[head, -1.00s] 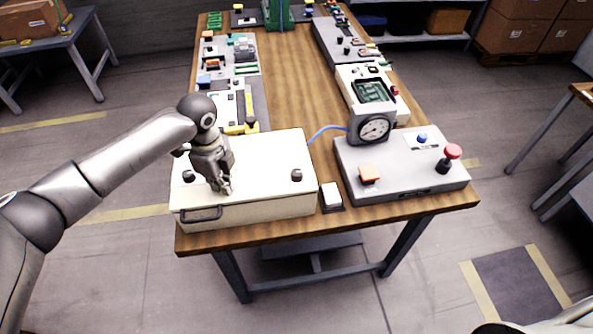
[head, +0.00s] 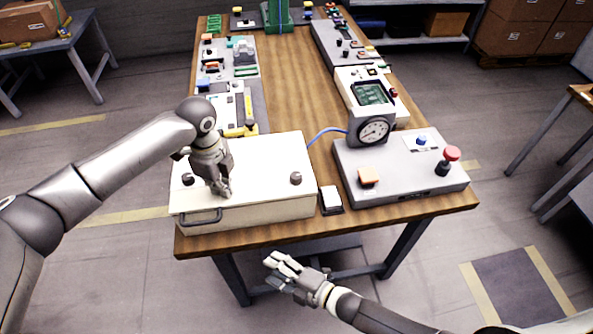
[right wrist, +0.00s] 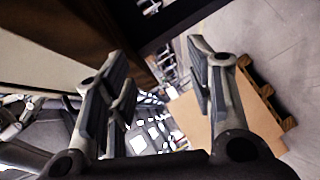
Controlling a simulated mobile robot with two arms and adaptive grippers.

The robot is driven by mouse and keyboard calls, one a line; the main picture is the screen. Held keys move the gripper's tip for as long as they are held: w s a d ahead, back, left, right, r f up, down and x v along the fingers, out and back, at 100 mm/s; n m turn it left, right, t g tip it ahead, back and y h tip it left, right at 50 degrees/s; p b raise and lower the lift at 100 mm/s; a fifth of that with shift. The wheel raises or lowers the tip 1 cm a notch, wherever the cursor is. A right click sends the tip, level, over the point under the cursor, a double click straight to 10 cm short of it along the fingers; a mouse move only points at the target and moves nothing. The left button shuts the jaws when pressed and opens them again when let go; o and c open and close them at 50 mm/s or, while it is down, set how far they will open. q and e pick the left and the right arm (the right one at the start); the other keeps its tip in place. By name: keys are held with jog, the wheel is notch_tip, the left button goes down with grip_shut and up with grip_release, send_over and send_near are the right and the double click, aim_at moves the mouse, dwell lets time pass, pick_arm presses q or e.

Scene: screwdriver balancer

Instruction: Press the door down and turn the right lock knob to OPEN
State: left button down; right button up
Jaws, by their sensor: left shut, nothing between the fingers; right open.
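The cream box with its flat white door (head: 262,155) stands at the near left of the wooden table, with a dark handle (head: 202,217) on its front. The right lock knob (head: 295,178), small and dark, is on the door's right part. The left lock knob (head: 187,179) is at the left. My left gripper (head: 225,192) is shut, with its fingertips at the door top between the knobs; contact is hard to tell. My right gripper (head: 274,270) is open and empty, in front of the table and lower in the picture than the box. Its fingers also show in the right wrist view (right wrist: 160,85).
A grey control box (head: 400,185) with an orange button, a red mushroom button (head: 450,154) and a gauge (head: 374,130) stands to the right. A small white-topped block (head: 330,197) sits between the boxes. The table's front edge (head: 330,225) lies between my right gripper and the box.

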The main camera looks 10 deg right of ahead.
pick_arm(q)
jog(key=shift+s+f, duration=0.1)
jog(key=shift+f, duration=0.05)
pick_arm(e)
jog(key=a+r+n+g+y, duration=0.35)
jog(key=r+n, duration=0.25)
jog(key=r, duration=0.3)
jog(key=a+r+n+g+y, duration=0.2)
jog(key=a+r+n+y, duration=0.3)
jog(key=r, duration=0.3)
notch_tip(320, 180, up, 16)
jog(key=n+g+h, duration=0.4)
jog(key=g+h, duration=0.1)
jog(key=h, duration=1.4)
send_over(296, 175)
jog(key=shift+m, duration=0.3)
notch_tip(296, 175, down, 11)
jog(key=shift+f, duration=0.1)
